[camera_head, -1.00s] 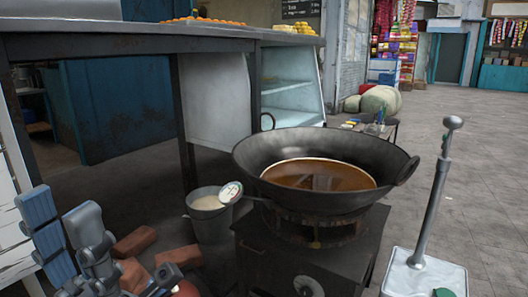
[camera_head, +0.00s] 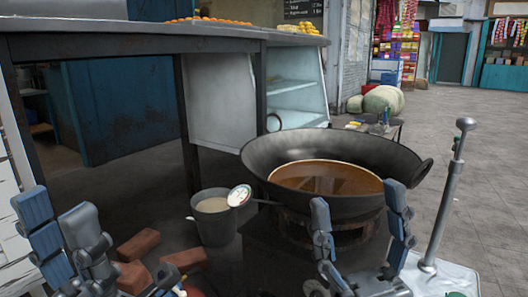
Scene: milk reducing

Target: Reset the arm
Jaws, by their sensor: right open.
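My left gripper (camera_head: 57,215) shows at the lower left. Its two blue-grey fingers stand up apart, with nothing visible between them. My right gripper (camera_head: 358,208) is at the lower middle right, in front of the big dark wok (camera_head: 272,157). Its fingers are wide apart and empty, and they hide part of the stove below the wok. The wok holds brown liquid (camera_head: 325,180). A round white-faced thermometer (camera_head: 239,195) sticks out at the wok's left side.
A grey bucket (camera_head: 213,225) with pale liquid stands left of the stove. Several bricks (camera_head: 138,245) lie near my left gripper. A metal post on a white base (camera_head: 440,275) stands at the right. A long counter (camera_head: 110,44) runs behind. Floor at the right is open.

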